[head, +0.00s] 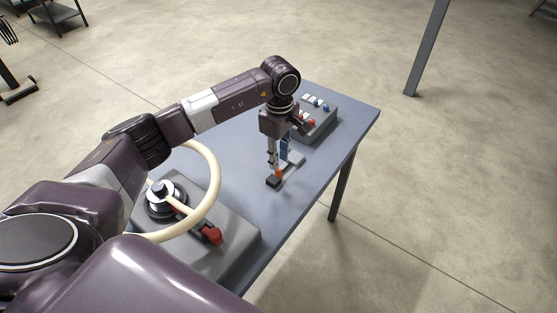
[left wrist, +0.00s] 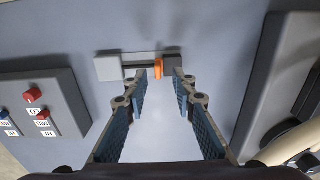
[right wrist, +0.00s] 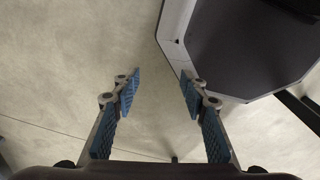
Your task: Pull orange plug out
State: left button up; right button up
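The orange plug (head: 279,174) is low on the table, just below my left gripper (head: 281,160). In the left wrist view the orange plug (left wrist: 158,66) is a narrow upright piece against a dark block (left wrist: 173,62), with a light grey block (left wrist: 108,68) at its left. My left gripper (left wrist: 160,76) points down at it, fingers apart, with the plug showing in the gap between the tips. I cannot tell whether a finger touches it. My right gripper (right wrist: 161,76) is open and empty over bare floor.
The blue-grey table (head: 245,125) carries a button box (head: 320,125) with red and blue knobs behind the plug. A grey box with a cream wheel (head: 216,185) and a red-handled lever (head: 211,235) stands nearer. A grey post (head: 427,50) rises beyond the table.

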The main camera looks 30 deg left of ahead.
aim_at(277, 175)
pick_arm(q)
jog(key=shift+s+f, duration=0.15)
jog(key=shift+f, duration=0.55)
jog(key=shift+w+a+f+p, duration=0.15)
jog(key=shift+w+f+p, duration=0.05)
jog(key=shift+f, duration=0.45)
jog(key=shift+w+a+f+p, duration=0.15)
jog(key=shift+f+p, duration=0.05)
jog(key=shift+f, duration=0.4)
jog(key=shift+d+f, duration=0.1)
jog(key=shift+f, duration=0.1)
jog(key=shift+c, duration=1.1)
grip_shut()
pick_arm(e)
jog(key=shift+s+d+r, duration=0.5)
jog(key=shift+s+r, duration=0.1)
jog(key=shift+s, duration=0.15)
